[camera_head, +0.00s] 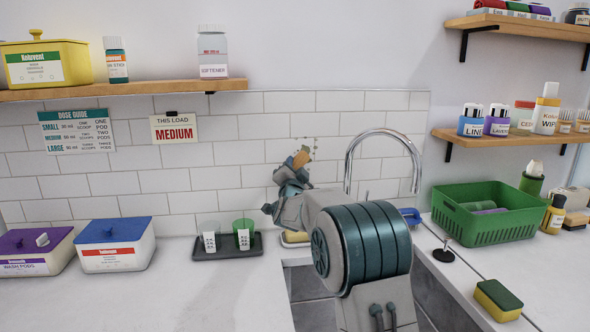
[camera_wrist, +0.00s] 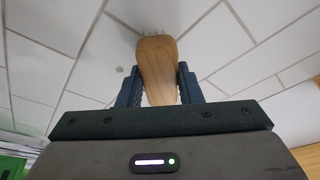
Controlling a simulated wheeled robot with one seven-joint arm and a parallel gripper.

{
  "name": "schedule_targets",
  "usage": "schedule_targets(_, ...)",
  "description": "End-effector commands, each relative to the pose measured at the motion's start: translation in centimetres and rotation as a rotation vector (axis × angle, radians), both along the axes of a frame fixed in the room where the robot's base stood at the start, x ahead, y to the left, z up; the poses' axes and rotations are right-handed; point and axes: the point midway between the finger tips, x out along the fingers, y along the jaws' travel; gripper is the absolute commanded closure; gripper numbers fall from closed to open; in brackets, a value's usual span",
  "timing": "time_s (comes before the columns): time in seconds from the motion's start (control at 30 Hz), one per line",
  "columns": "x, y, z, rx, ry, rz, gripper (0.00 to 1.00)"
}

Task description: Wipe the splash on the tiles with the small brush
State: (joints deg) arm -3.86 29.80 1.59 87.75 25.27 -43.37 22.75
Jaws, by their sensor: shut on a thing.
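My gripper (camera_head: 294,173) is raised in front of the white tiles (camera_head: 345,101), left of the tap. It is shut on the small brush (camera_head: 301,158), whose wooden body also shows between the two fingers in the wrist view (camera_wrist: 158,70). The brush's far end points at the tiles and looks close to or against them; contact cannot be told. Faint dark specks, seemingly the splash (camera_head: 311,141), show around the brush top. A small grey spot (camera_wrist: 119,70) shows on a tile in the wrist view. My arm and gripper hide part of the wall.
A curved chrome tap (camera_head: 384,133) stands just right of my gripper, above the sink (camera_head: 305,283). A dark tray (camera_head: 212,254) with two cups is at left. A green basket (camera_head: 490,232) and a sponge (camera_head: 497,299) are at right. A wooden shelf (camera_head: 150,89) hangs upper left.

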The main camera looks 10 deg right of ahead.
Motion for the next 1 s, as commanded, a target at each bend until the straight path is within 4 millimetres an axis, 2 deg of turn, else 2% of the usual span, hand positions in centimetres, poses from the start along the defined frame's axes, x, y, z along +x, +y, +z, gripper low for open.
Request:
schedule_targets(0.47, 0.6, -0.2, -0.1, 0.0, 0.0, 0.0, 0.86)
schedule_targets(0.8, 0.5, -2.9, -0.3, 0.0, -0.002, -0.002, 0.86)
schedule_targets(1.0, 0.4, -3.8, -0.1, 0.0, -0.001, 0.0, 0.86)
